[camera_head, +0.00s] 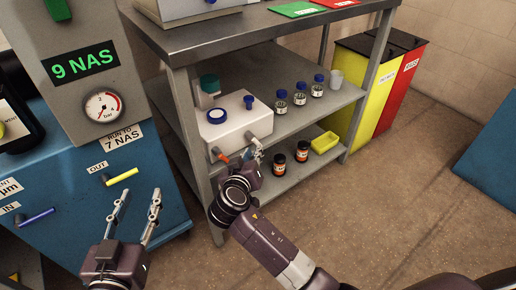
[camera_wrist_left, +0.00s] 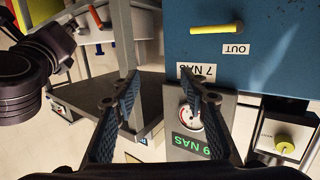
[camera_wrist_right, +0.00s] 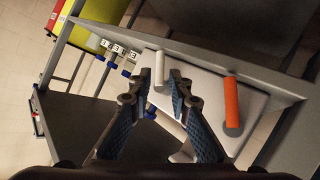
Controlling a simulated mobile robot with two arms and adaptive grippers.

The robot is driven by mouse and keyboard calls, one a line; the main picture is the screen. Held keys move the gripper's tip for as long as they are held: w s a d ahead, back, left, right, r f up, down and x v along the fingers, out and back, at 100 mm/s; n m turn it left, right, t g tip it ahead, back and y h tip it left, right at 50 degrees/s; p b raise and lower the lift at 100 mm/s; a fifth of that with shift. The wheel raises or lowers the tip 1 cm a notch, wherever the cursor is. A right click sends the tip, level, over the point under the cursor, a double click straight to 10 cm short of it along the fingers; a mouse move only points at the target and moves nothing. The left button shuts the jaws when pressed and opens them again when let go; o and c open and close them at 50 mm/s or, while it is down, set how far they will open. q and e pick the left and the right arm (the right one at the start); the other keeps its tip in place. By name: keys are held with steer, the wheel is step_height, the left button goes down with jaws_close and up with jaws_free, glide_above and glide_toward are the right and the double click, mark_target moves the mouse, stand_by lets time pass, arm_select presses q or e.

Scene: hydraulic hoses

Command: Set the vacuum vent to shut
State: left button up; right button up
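A white box (camera_head: 240,127) with a round blue cap stands on the middle shelf of the grey rack. An orange handle (camera_head: 220,155) sticks out of its front; it also shows in the right wrist view (camera_wrist_right: 232,105). A pale rod-like handle (camera_wrist_right: 159,70) shows beside it. No label tells which is the vacuum vent. My right gripper (camera_head: 257,153) is at the box's front; in the right wrist view its open fingers (camera_wrist_right: 159,84) stand on either side of the pale handle. Contact cannot be told. My left gripper (camera_head: 137,205) is open and empty before the blue cabinet.
Several bottles and a yellow tray (camera_head: 325,143) stand on the rack. Yellow and red bins (camera_head: 362,85) stand behind.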

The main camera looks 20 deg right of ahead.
mark_target(254, 140)
arm_select(q)
step_height(254, 140, up, 9)
steer(key=d+t+h+b, duration=0.1)
steer(key=t, duration=0.3)
steer(key=shift+s+r+t+b, duration=0.2)
steer(key=shift+t+b, duration=0.1)
steer(key=shift+t, duration=0.1)
arm_select(e)
steer(key=x, duration=0.6)
steer(key=shift+f, duration=0.15)
steer(key=shift+w+d, duration=0.1)
steer(key=shift+w, duration=0.05)
jaws_close()
